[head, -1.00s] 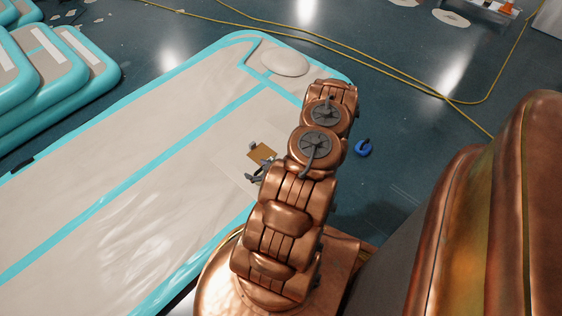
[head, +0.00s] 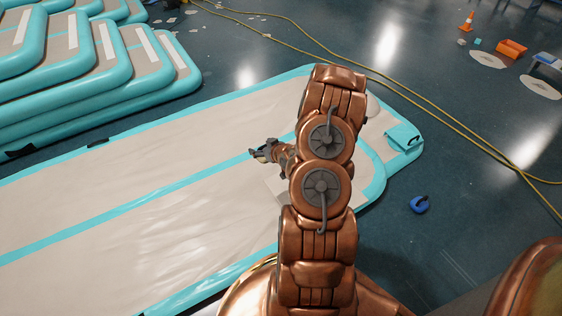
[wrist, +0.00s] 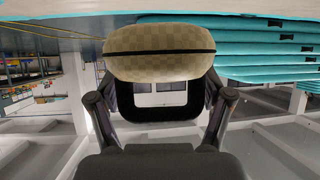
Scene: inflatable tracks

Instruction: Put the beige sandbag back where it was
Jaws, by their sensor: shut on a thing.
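The beige sandbag (wrist: 160,42) shows in the wrist view as a rounded, checkered pad with a dark band. My gripper (wrist: 160,80) is shut on it, with a dark finger on each side. In the head view my gripper (head: 264,151) is left of the arm, over the long beige and teal inflatable track (head: 130,215). The sandbag cannot be made out there. I cannot tell whether it touches the track.
A pale square sheet (head: 277,190) lies on the track, partly behind my arm. Stacked teal-edged tracks (head: 90,70) stand at upper left. A blue kettlebell-like object (head: 419,204) lies on the floor at right. A yellow cable (head: 400,88) crosses the floor beyond the track.

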